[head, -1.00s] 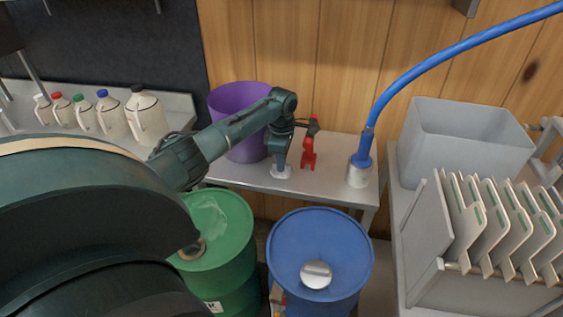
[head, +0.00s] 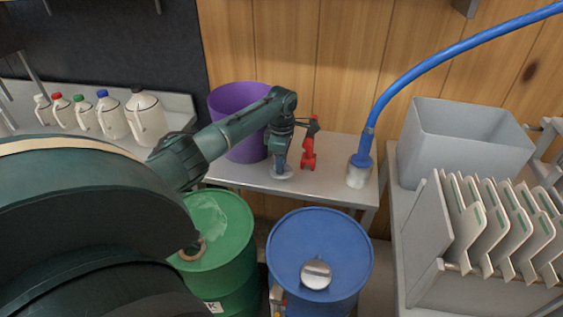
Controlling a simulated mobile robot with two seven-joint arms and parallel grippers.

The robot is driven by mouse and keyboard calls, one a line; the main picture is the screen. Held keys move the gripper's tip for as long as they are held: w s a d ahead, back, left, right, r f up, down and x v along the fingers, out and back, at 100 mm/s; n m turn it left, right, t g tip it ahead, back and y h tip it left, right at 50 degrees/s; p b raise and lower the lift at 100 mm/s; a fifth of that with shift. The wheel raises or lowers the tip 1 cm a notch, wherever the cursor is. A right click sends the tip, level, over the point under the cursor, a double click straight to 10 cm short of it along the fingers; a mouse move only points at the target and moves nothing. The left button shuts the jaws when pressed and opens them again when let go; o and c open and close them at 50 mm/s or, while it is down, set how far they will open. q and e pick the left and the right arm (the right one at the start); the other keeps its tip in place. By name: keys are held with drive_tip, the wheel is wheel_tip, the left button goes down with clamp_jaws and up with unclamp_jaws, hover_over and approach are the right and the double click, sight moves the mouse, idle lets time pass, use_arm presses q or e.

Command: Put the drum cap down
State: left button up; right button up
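A small pale grey disc, which looks like the drum cap (head: 282,174), is at or just above the steel table (head: 330,181), near its front edge. My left gripper (head: 281,163) points straight down over it, with its tips at the cap. The fingers are too small and dark to show whether they grip it, and a small gap under the cap cannot be ruled out. The green drum (head: 222,232) stands below, with a ringed opening (head: 191,251) in its top. My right gripper is out of view.
A red tool (head: 309,155) stands close right of my gripper, a purple bucket (head: 238,101) behind left. A metal nozzle (head: 359,172) on a blue hose stands at the table's right. The blue drum (head: 320,236) carries a round metal cap (head: 316,274). Between tool and nozzle the table is clear.

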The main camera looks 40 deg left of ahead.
use_arm(q)
wheel_tip(320, 180, up, 12)
drive_tip(key=p, duration=0.1)
drive_tip(key=shift+f, duration=0.15)
idle(0.5)
